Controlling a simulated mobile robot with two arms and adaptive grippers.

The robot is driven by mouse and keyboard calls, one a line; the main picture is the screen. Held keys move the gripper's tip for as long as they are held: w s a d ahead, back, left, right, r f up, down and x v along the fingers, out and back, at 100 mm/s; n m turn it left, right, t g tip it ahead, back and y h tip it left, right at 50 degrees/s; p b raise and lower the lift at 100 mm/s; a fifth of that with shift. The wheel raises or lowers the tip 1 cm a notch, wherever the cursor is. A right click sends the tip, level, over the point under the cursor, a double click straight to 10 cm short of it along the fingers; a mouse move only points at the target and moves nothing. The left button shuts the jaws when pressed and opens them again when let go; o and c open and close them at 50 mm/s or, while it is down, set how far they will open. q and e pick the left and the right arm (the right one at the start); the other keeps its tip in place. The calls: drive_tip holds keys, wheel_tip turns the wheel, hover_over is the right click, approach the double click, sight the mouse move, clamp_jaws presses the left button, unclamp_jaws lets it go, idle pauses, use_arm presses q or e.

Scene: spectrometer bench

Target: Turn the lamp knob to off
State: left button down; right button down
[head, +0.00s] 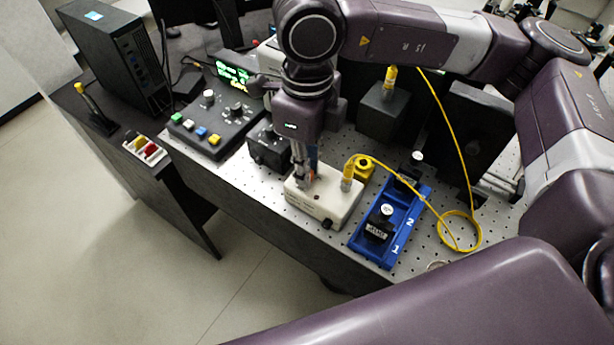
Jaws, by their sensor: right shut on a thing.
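The lamp is a cream-white box (322,205) on the perforated bench, with a yellow fibre connector (347,178) on its top at the right. My right gripper (303,176) comes down from above over the left part of the box's top. Its fingers are shut on the lamp knob, which they hide almost wholly, so I cannot tell the knob's setting. A small dark round part (327,224) shows on the box's front face. My left gripper is not in view.
A blue tray (394,240) marked 1 and 2 holds dark holders, right of the lamp. A yellow fibre (440,110) loops across the bench. A black button console (214,125) and a small black box (268,150) stand left. A dark block (383,108) stands behind.

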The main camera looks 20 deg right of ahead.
drive_tip(key=shift+n+b, duration=0.7)
drive_tip(key=shift+n, duration=0.1)
drive_tip(key=shift+r, duration=0.1)
drive_tip(key=c, duration=1.8)
unclamp_jaws()
drive_tip(key=shift+c, duration=0.2)
wheel_tip(320, 180, up, 12)
